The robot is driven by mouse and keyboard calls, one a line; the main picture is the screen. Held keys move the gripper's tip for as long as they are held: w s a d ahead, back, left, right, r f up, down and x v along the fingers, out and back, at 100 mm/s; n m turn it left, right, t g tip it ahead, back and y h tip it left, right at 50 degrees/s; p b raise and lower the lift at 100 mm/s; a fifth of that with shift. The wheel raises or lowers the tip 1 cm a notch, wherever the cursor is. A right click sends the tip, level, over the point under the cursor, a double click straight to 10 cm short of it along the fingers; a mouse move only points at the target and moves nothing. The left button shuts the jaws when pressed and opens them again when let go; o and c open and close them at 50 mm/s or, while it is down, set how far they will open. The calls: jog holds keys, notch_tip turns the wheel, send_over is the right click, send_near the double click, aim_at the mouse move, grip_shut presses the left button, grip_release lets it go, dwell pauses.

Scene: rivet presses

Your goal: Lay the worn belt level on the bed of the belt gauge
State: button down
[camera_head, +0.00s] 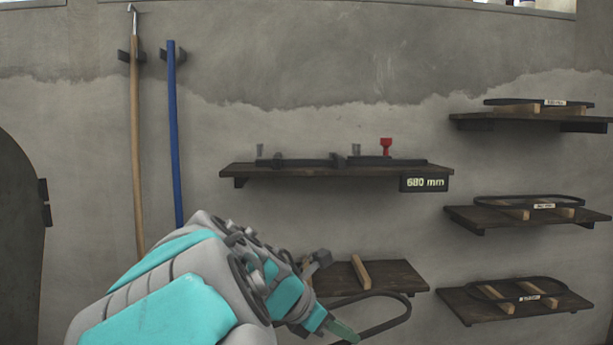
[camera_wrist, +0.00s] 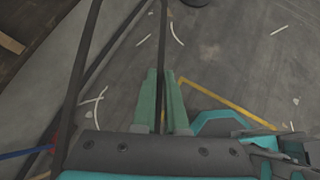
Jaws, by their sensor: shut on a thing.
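The worn belt, a thin dark loop (camera_head: 385,294), hangs from my gripper (camera_head: 343,331) at the lower middle of the head view. In the wrist view, a dark strand of the belt (camera_wrist: 163,35) passes between the green fingers of my gripper (camera_wrist: 163,78), which are shut on it. The belt gauge (camera_head: 310,161) lies on the middle upper shelf, with a dark bed, clear upright parts, a red knob (camera_head: 386,147) and a display (camera_head: 425,184) reading 680 mm. The belt is apart from the gauge, below it. My arm hides part of the loop.
A lower shelf (camera_head: 400,276) with wooden blocks (camera_head: 361,272) is behind the belt. Three shelves on the right hold labelled belts (camera_head: 545,205) on wooden blocks. A wooden hooked pole (camera_head: 136,150) and a blue pole (camera_head: 174,130) hang on the left wall.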

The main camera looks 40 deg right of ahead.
jog(key=w+a+f+n+t+y, duration=0.4)
jog(key=w+a+f+n, duration=0.5)
jog(key=w, duration=0.4)
jog(key=w+a+f+n+t+y, duration=0.5)
jog(key=w+a+f+n, duration=0.5)
jog(key=w+a, duration=0.3)
jog(key=shift+w+a+f+n+t, duration=0.3)
jog(key=shift+w+a+f+t, duration=0.15)
jog(key=shift+t, duration=0.45)
jog(key=shift+s+f, duration=0.15)
